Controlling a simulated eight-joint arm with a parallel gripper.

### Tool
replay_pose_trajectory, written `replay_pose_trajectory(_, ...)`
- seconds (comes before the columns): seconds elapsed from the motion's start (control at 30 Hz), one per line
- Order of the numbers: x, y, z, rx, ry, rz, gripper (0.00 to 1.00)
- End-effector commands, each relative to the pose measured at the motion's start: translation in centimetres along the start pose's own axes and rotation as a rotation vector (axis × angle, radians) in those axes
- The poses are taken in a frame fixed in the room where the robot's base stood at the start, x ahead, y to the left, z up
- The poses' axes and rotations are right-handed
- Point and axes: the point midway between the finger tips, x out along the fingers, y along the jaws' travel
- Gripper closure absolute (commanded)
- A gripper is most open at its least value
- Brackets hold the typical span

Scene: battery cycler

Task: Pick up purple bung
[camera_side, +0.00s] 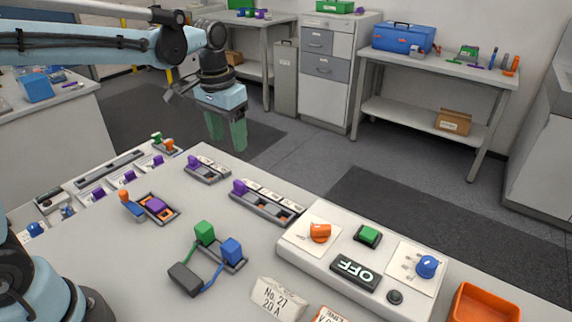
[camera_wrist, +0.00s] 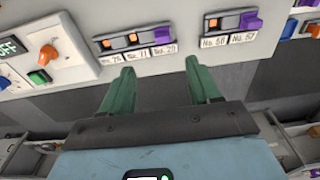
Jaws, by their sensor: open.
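Several purple pieces are in view, and I cannot tell which is the bung. In the side view, one purple piece (camera_side: 194,161) stands at the left end of a short labelled strip. Another purple piece (camera_side: 240,187) stands at the left end of a longer strip, and a purple block (camera_side: 155,205) sits in a small dark tray. The wrist view shows purple pieces (camera_wrist: 162,34) and (camera_wrist: 250,21) at the right ends of the two strips. My gripper (camera_side: 226,138) is open and empty, its green fingers pointing down, above and beyond the bench's far edge. Its fingers also show in the wrist view (camera_wrist: 161,68).
A control panel (camera_side: 340,240) with an orange knob (camera_side: 320,232) and a blue knob (camera_side: 427,266) stands at the bench's right. A green and a blue plug (camera_side: 232,250) on a cable lie in front. An orange bin (camera_side: 485,303) is at the lower right.

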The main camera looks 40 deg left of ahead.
Motion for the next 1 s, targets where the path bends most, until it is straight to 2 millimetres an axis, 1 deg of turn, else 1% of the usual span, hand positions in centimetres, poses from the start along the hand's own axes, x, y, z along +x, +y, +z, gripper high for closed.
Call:
replay_pose_trajectory(0.03,0.4,-0.1,-0.7,-0.001,-0.024,0.001,0.38)
replay_pose_trajectory(0.1,0.8,-0.2,-1.3,-0.001,-0.051,0.002,0.38)
replay_pose_trajectory(0.27,1.5,-0.3,-1.8,-0.001,-0.082,0.003,0.38)
replay_pose_trajectory(0.37,2.3,-0.3,-1.8,-0.001,-0.086,0.003,0.38)
replay_pose_trajectory(0.6,6.0,-0.3,-1.4,0.000,-0.084,0.003,0.38)
replay_pose_trajectory(0.7,7.3,-0.3,-1.4,0.000,-0.084,0.003,0.38)
replay_pose_trajectory(0.93,8.6,-0.3,-1.2,0.000,-0.084,0.003,0.38)
replay_pose_trajectory(1.0,9.3,-0.3,-1.2,0.000,-0.084,0.003,0.38)
